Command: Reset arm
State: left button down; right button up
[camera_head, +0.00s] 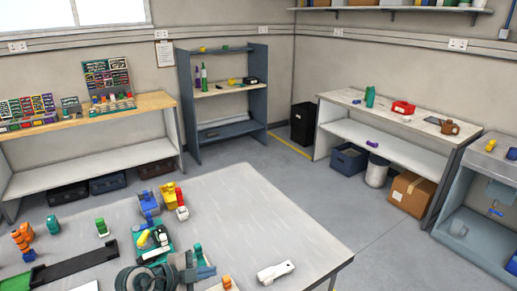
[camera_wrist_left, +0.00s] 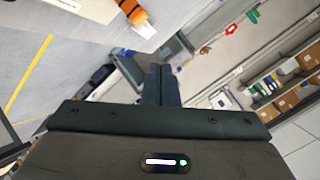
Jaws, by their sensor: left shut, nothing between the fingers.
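My left gripper (camera_head: 203,271) is low in the head view, over the front part of the grey table (camera_head: 255,222). Its dark wrist shows beside it at the bottom edge. In the left wrist view the two dark fingers (camera_wrist_left: 161,84) lie together at the centre with nothing between them. The gripper is shut and empty. I cannot tell its exact height above the table. My right gripper is in neither view.
Near the gripper on the table are a teal and yellow toy (camera_head: 152,240), a blue toy (camera_head: 148,203) and a white object (camera_head: 275,271). Orange blocks (camera_head: 22,237) stand at left. The table's right part is mostly clear. A wooden-topped bench (camera_head: 150,103) stands behind.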

pick_arm(q)
notch_tip(320, 180, up, 10)
jog(key=s+n+t+h, duration=0.1)
jog(key=s+t+h, duration=0.15)
jog(key=t, duration=0.45)
jog(key=s+a+r+n+t+y, duration=0.2)
jog(key=a+r+n+t+y, duration=0.35)
jog(key=a+n+t, duration=0.2)
jog(key=s+a+f+n+g+y, duration=0.7)
jog(key=a+f+n+y, duration=0.4)
jog(key=n+y, duration=0.2)
jog(key=s+d+f+m+g+h, duration=0.1)
jog(key=s+d+f+g+h, duration=0.2)
jog(key=s+f+g, duration=0.5)
jog(key=s+d+f+m+g+h, duration=0.25)
jog(key=s+d+f+g, duration=0.2)
jog(key=s, duration=0.65)
jog(key=a+f+n+b, duration=0.1)
jog(key=a+f+b, duration=0.15)
jog(key=f, duration=1.65)
jog(key=a+f+b, duration=0.1)
jog(key=f+b, duration=0.2)
jog(key=f, duration=1.6)
jog(key=s+a+f+g+b, duration=0.1)
jog(key=s+f+b, duration=0.3)
jog(key=s+f, duration=1.4)
notch_tip(320, 180, down, 4)
jog(key=shift+s+a+g, duration=0.15)
jog(key=shift+a+g, duration=0.05)
jog(key=shift+g, duration=0.1)
